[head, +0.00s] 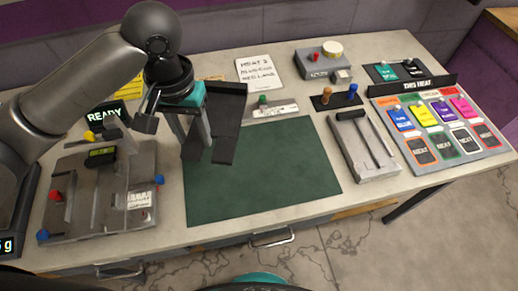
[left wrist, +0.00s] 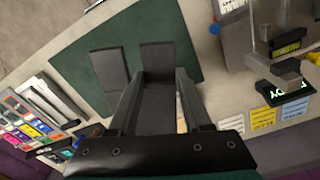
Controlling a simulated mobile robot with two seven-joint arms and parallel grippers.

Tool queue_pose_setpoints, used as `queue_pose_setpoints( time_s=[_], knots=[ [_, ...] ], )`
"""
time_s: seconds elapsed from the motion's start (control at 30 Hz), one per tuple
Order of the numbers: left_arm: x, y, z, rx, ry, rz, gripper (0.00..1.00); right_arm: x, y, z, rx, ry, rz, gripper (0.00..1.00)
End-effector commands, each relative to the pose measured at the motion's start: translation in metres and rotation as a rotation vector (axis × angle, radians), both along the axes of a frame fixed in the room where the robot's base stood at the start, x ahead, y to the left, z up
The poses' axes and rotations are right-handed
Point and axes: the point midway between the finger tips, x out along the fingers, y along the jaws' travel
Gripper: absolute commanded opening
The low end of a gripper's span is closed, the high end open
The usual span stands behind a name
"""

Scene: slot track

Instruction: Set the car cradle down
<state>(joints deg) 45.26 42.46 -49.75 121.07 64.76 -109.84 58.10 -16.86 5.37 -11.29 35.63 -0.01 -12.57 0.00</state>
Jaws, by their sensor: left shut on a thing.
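My left gripper (head: 203,140) comes in from the left with a teal wrist band and points down. It is shut on the car cradle (head: 229,125), a dark grey piece with two long walls. The cradle is tilted over the upper left part of the dark green mat (head: 270,180); whether it touches the mat I cannot tell. In the left wrist view, the cradle (left wrist: 158,65) sits between and beyond the two grey fingers (left wrist: 157,105), with the mat (left wrist: 75,68) behind it. My right gripper is not in view.
A grey fixture (head: 95,205) with coloured knobs stands left of the mat. A grey slotted tray (head: 365,145) and a panel of coloured cards (head: 440,120) are at right. A white note (head: 259,71) and a grey box (head: 322,62) stand behind. The mat's right part is clear.

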Motion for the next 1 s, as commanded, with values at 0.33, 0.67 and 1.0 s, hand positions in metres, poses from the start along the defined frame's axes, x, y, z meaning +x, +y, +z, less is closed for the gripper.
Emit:
queue_pose_setpoints(
  time_s=[0.33, 0.67, 1.0],
  knots=[
    [-0.005, -0.002, 0.017, 0.006, 0.009, -0.034, 0.00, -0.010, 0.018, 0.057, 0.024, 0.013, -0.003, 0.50],
    [-0.007, -0.002, 0.005, 0.009, 0.011, -0.038, 0.00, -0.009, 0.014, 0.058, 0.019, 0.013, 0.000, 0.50],
    [-0.007, -0.001, -0.082, 0.011, 0.012, -0.038, 0.00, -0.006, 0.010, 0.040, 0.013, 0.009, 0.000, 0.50]
  ],
)
